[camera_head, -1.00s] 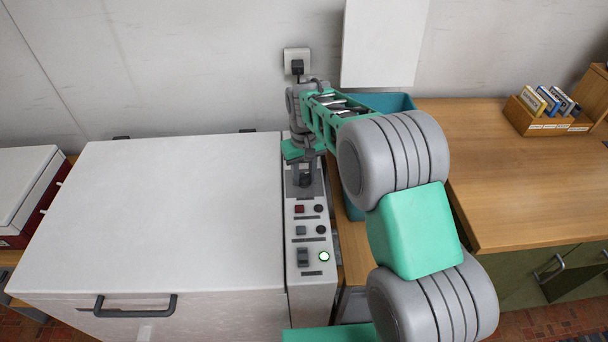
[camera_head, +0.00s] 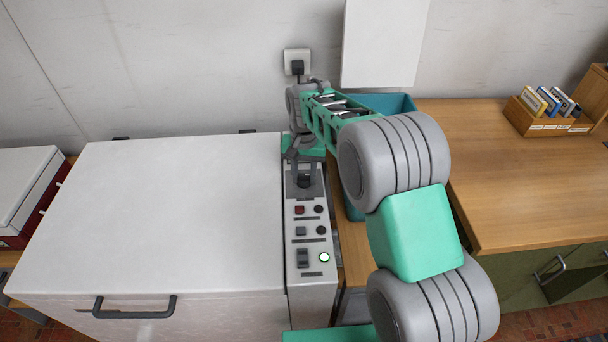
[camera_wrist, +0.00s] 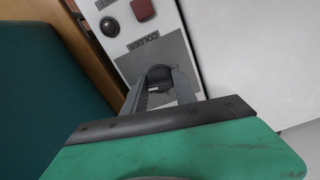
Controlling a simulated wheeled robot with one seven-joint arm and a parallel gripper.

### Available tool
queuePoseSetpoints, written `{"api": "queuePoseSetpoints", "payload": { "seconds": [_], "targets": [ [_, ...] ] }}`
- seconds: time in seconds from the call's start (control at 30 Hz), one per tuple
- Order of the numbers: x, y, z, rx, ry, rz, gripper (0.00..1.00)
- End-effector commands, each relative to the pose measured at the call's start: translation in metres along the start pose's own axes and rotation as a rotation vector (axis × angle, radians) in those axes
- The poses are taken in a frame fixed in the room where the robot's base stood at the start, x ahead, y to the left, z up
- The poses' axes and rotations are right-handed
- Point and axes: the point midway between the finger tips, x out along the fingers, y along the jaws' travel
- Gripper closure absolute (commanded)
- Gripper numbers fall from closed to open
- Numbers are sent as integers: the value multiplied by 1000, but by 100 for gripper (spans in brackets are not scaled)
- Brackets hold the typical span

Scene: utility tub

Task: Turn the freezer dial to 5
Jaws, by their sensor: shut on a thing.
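The chest freezer (camera_head: 160,215) stands at the left with its white lid down. Its narrow control panel (camera_head: 312,262) runs along the right side. The black freezer dial (camera_head: 304,181) sits on a grey plate at the far end of the panel; in the wrist view the dial (camera_wrist: 158,73) shows between my fingers. My gripper (camera_head: 304,172) points down at the panel and is shut on the dial; it also shows in the wrist view (camera_wrist: 160,82). The word COLDER is readable beside the dial in the wrist view. The dial's numbers and pointer cannot be read.
A teal bin (camera_head: 398,102) stands behind my arm. A wooden counter (camera_head: 520,190) is at right. A wall socket (camera_head: 297,64) is behind.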

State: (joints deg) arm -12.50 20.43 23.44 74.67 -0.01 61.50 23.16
Motion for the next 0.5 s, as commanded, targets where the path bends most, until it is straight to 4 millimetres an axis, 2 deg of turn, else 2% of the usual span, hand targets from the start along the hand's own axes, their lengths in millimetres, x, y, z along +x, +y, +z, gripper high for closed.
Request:
{"api": "queuePoseSetpoints", "payload": {
  "seconds": [0.27, 0.3, 0.5],
  "targets": [
    [-1, 0, -1, 1, 4, -1, 100],
    [-1, 0, -1, 1, 3, -1, 66],
    [-1, 0, -1, 0, 2, -1, 50]
  ]
}}
